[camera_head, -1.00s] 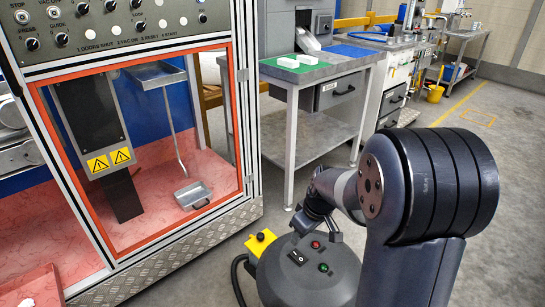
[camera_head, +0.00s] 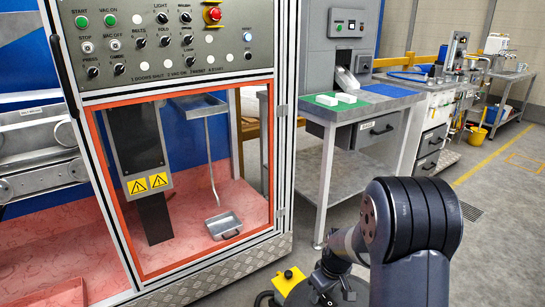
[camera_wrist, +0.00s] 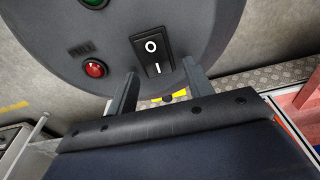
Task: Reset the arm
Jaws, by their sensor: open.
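My arm is bent at its dark elbow at the lower right of the head view, with the forearm reaching down and left. My gripper (camera_head: 332,290) is low at the bottom edge there, partly cut off. In the wrist view my gripper (camera_wrist: 162,78) is open, its two grey fingers apart with nothing between them. Beyond the fingers is a round grey surface (camera_wrist: 215,25), with a black rocker switch (camera_wrist: 153,55), a red button (camera_wrist: 95,68) and a green button partly cut off. I cannot tell whether the fingertips touch it.
A framed cabinet (camera_head: 283,120) with a red-edged window stands at the left, with a control panel (camera_head: 155,45) above. A grey bench (camera_head: 400,101) with white blocks (camera_head: 346,98) stands behind my arm. Open floor (camera_head: 500,220) lies to the right.

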